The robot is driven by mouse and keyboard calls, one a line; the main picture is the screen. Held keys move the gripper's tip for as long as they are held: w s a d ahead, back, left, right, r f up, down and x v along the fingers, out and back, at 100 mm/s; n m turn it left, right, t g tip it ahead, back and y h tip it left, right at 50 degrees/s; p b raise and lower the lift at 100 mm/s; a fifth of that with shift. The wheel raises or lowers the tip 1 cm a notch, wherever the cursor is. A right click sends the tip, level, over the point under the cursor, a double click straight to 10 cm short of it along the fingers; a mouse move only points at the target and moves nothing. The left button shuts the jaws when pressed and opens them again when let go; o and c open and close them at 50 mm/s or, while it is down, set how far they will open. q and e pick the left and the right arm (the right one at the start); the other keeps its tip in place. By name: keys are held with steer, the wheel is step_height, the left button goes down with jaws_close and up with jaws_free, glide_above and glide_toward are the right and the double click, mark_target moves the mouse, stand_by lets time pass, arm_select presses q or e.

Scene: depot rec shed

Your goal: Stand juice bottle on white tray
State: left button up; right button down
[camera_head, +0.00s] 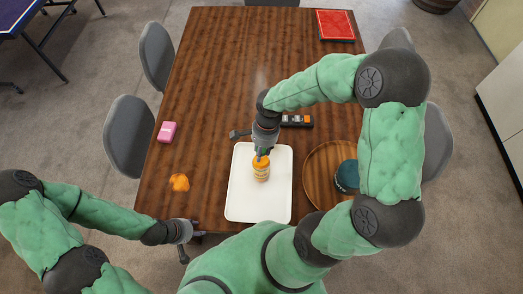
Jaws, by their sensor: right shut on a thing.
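The juice bottle (261,173), orange with a pale label, is upright at the middle of the white tray (240,205). I cannot tell whether its base touches the tray. My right gripper (261,155) is above the tray and shut on the top of the bottle, hiding part of it. My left gripper (190,240) is low at the left, by the table's front edge, away from the bottle. Its fingers are too small and dark to tell whether they are open.
A round wooden tray (318,180) with a dark teal object (346,177) is right of the white tray. A black item (297,121) lies behind it. An orange lump (179,182) and pink box (167,132) lie left. The far table (240,50) is largely clear.

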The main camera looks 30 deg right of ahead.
steer(key=shift+f, duration=0.1)
steer(key=c, duration=1.3)
jaws_free()
steer(key=shift+f, duration=0.15)
steer(key=o, duration=0.4)
steer(key=shift+o, duration=0.2)
steer(key=shift+r, duration=0.25)
step_height(320, 180, up, 12)
steer(key=d+p, duration=0.1)
steer(key=p, duration=0.1)
steer(key=shift+w+d, duration=0.15)
steer(key=shift+d, duration=0.2)
steer(key=shift+f, duration=0.1)
